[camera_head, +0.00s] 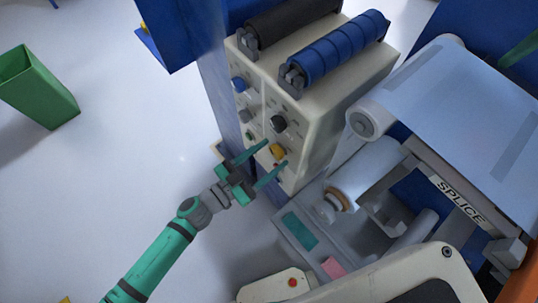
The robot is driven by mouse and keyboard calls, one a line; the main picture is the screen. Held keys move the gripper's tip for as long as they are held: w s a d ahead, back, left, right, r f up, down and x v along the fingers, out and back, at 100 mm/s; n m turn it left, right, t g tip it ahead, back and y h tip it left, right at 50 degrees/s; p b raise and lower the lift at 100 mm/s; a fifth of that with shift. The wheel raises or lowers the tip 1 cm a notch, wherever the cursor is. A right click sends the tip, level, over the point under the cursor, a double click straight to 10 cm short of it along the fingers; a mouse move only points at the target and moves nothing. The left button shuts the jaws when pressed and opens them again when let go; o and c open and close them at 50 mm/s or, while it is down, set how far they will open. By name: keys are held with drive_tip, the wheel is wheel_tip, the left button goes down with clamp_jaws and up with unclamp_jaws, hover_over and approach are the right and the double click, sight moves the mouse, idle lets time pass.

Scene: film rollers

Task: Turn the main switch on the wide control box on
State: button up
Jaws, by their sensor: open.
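The wide control box (312,113) is cream coloured and stands right of centre, with its knob face towards my arm. Its face carries a black round knob (278,123) and, below it, a yellow knob (277,150). Which control is the main switch, and its setting, I cannot tell. My teal gripper (276,153) is open in front of the lower face, its two fingers pointing at the box, one on each side of the yellow knob in the picture. Nothing is held. The fingers partly cover the lower face; contact is unclear.
A narrower panel with a blue knob (238,84) adjoins on the left. Blue (335,50) and black (292,26) rollers sit on top. Film rollers and a SPLICE table (458,199) crowd the right. A green bin (38,87) stands left; the floor between is clear.

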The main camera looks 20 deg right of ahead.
drive_tip(key=shift+s, duration=0.1)
drive_tip(key=c, duration=1)
drive_tip(key=shift+c, duration=0.2)
drive_tip(key=m, duration=0.4)
drive_tip(key=shift+m, duration=0.4)
drive_tip(key=shift+d+r+m, duration=0.1)
drive_tip(key=shift+m, duration=0.8)
drive_tip(key=m, duration=0.4)
drive_tip(key=shift+m, duration=1.6)
